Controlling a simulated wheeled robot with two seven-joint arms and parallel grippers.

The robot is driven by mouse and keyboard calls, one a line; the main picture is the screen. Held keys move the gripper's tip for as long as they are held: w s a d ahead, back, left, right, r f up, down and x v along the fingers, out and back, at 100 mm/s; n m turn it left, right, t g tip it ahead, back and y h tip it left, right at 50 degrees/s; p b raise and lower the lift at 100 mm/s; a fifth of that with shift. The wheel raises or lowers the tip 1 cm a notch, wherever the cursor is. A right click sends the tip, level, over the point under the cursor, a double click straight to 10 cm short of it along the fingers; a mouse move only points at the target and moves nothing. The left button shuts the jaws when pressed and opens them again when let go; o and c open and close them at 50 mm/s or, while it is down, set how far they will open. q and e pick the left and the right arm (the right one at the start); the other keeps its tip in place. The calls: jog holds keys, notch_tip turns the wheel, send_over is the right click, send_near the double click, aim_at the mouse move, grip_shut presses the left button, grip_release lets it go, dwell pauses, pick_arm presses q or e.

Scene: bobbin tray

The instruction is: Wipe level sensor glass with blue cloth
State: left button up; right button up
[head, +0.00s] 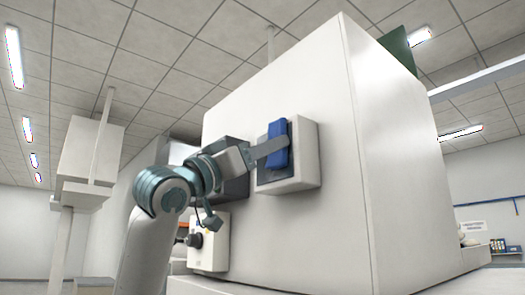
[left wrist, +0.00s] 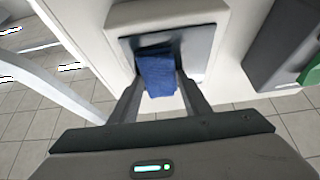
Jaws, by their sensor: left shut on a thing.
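The blue cloth (head: 278,146) is a folded pad held upright in my left gripper (head: 268,148), which is shut on it. The level sensor is a pale box (head: 307,160) on the side of a large white cabinet, with a grey glass face (head: 266,176). The cloth is in front of the glass and covers part of it. In the left wrist view the cloth (left wrist: 157,78) sits between my two fingers, over the grey glass (left wrist: 195,48) in its pale frame (left wrist: 165,14). Whether it touches the glass is hard to tell. My right gripper is out of view.
A pale box with a black knob (head: 208,243) sits lower down. The large white cabinet (head: 345,225) fills the middle and right. A white post-mounted box (head: 90,150) stands at left.

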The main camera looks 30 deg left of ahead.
pick_arm(q)
jog(key=shift+d, duration=0.2)
jog(key=shift+s+d+b, duration=0.25)
jog(key=shift+s+d, duration=0.1)
jog(key=shift+d, duration=0.45)
jog(key=shift+s+d+b, duration=0.25)
jog(key=shift+s+d, duration=0.1)
jog(key=shift+d, duration=0.4)
jog(key=shift+s, duration=0.1)
jog(key=shift+s+a+b, duration=0.35)
jog(key=shift+s+a, duration=0.05)
jog(key=shift+s, duration=0.5)
jog(key=shift+s+a+b, duration=0.3)
jog(key=shift+s+a, duration=0.1)
jog(key=shift+s, duration=0.45)
jog(key=shift+s+a+b, duration=0.35)
jog(key=shift+s+a, duration=0.05)
jog(key=shift+s, duration=0.5)
jog(key=shift+s, duration=0.1)
jog(key=shift+s+a+b, duration=0.2)
jog(key=shift+s+a, duration=0.1)
jog(key=shift+s, duration=0.35)
jog(key=shift+s+a+b, duration=0.2)
jog(key=shift+s+a, duration=0.05)
jog(key=shift+s, duration=0.4)
